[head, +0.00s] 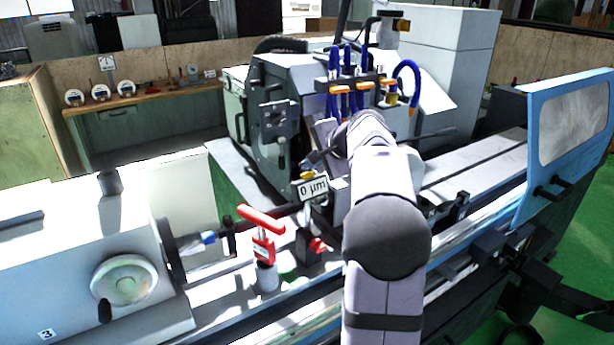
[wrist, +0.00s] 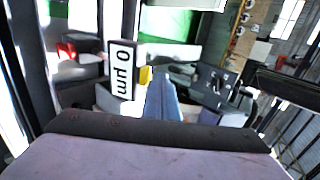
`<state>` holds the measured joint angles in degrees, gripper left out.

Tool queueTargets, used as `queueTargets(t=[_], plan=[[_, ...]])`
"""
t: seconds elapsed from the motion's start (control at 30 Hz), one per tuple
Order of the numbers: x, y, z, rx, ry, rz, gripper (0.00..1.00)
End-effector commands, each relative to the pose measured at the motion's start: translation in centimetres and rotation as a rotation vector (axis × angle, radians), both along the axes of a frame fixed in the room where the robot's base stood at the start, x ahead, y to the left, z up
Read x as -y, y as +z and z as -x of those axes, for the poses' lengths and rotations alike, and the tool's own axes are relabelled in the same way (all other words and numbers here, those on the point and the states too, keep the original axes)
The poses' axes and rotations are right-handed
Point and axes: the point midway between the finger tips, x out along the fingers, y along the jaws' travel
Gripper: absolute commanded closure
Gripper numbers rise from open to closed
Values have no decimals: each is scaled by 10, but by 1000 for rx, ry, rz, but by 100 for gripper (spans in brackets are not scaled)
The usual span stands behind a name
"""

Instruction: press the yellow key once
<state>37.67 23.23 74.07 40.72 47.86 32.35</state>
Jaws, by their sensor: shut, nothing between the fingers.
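The yellow key (wrist: 146,76) shows in the wrist view just right of the display reading "0 µm" (wrist: 122,70). In the head view the yellow key (head: 308,175) is a small patch at the top of the display (head: 312,188). My gripper (wrist: 160,76) is shut and empty in the wrist view, its tip close to the right side of the key. I cannot tell whether they touch. In the head view my arm reaches in from the front, and its dark end (head: 311,160) is just above the key; the fingers are hard to make out.
A red-handled clamp (head: 262,234) stands left of the display, on the grinder table. The handwheel (head: 125,281) is at the left. Blue hoses (head: 347,75) and the grinder housing (head: 270,120) rise behind. A blue-framed guard door (head: 570,140) stands at the right.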

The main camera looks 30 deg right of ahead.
Motion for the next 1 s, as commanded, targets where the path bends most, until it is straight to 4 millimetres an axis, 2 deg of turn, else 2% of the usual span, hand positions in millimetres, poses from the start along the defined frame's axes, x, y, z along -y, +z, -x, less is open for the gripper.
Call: queueTargets(t=[0.73,1.0], plan=[[0,-10,4,0,0,0,100],[0,-4,2,-1,0,0,100]])
